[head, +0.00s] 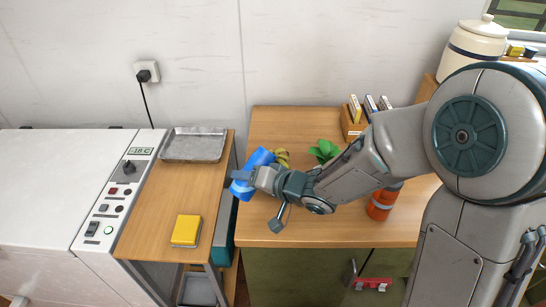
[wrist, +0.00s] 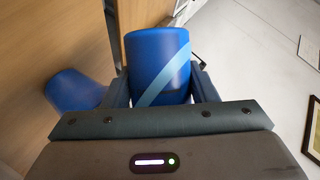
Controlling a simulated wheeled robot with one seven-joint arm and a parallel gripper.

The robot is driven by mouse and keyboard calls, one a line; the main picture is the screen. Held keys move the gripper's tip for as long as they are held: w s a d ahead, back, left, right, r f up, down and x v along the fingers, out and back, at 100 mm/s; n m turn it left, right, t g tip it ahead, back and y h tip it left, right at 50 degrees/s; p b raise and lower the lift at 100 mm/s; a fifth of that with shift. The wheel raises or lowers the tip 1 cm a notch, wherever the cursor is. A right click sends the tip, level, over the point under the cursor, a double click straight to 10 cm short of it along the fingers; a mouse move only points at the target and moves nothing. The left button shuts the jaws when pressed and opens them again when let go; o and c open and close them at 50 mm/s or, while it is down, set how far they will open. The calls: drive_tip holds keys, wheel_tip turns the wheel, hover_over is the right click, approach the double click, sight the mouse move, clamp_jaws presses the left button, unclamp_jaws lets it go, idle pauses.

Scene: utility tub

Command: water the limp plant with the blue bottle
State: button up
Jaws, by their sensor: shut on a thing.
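My gripper (head: 243,175) is shut on the blue bottle (wrist: 160,55), which has a pale blue diagonal stripe. In the head view the bottle (head: 241,190) shows partly behind my gripper, tilted, near the left end of the wooden counter. A second blue rounded thing (wrist: 75,90) shows left of the bottle in the wrist view; I cannot tell what it is. A drooping yellowish plant (head: 282,157) is just right of the blue shapes in the head view; its base is hidden. A leafy green plant (head: 324,150) stands further right, partly behind my arm.
An orange container (head: 381,207) stands on the counter (head: 268,228) beyond my forearm. A holder with books (head: 353,125) is at the back. Left, across a gap, a lower wooden surface (head: 165,200) bears a metal tray (head: 193,146) and a yellow block (head: 186,230).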

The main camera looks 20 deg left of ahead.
sight(261, 156)
drive_tip(key=shift+s+a+r+m+g+y+p, duration=0.1)
drive_tip(key=shift+r+m+g+y+p, duration=0.25)
drive_tip(key=shift+r+m+p, duration=0.5)
drive_tip(key=shift+s+a+r+m+g+y+p, duration=0.1)
drive_tip(key=shift+r+m+g+y+p, duration=0.3)
drive_tip(key=shift+r+p, duration=0.45)
idle(4.0)
drive_tip(key=shift+d+r+m+y+p, duration=0.1)
drive_tip(key=shift+r+m+y+p, duration=0.3)
drive_tip(key=shift+p, duration=1.4)
